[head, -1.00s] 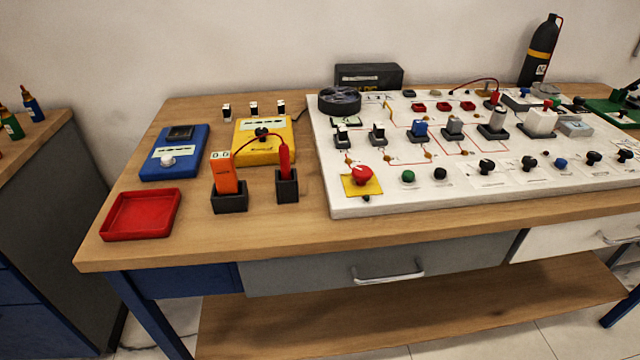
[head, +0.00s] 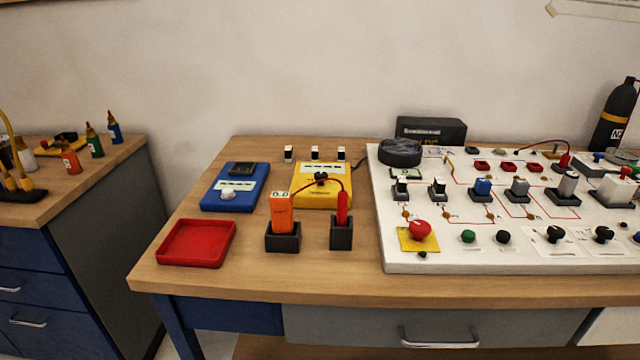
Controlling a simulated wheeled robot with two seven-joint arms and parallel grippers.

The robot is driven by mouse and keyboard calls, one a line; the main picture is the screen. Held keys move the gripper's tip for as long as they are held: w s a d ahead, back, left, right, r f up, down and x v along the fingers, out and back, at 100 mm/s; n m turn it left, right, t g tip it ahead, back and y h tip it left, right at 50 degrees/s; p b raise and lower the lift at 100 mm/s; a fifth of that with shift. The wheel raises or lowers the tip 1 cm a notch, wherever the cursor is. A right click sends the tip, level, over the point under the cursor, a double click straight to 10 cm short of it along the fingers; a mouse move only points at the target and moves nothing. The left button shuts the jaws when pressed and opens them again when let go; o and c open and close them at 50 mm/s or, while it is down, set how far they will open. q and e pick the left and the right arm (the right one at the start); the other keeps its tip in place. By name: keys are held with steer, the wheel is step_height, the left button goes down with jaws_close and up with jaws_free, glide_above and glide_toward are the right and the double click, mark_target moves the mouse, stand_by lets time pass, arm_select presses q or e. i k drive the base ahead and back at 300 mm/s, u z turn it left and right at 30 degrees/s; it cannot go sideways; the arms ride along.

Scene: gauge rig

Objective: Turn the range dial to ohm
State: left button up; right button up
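A yellow meter box (head: 335,199) lies flat on the wooden bench, with a black dial (head: 320,178) near its middle and a pale label strip. A red lead from the orange unit passes over it. A blue box (head: 216,203) to its left has a dark window, a pale label and a white knob (head: 228,195). The markings are too small to read, so I cannot tell which knob is the range dial or where it points. Neither of my grippers is in view.
An orange display unit (head: 282,209) and a red probe (head: 342,205) stand in dark holders in front of the yellow box. A red tray (head: 197,262) lies at front left. A white panel (head: 395,268) with several knobs and switches fills the right. A side cabinet (head: 100,195) holds bottles.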

mark_target(319, 175)
steer(key=u, duration=1.6)
steer(key=k, duration=0.55)
steer(key=z, duration=0.5)
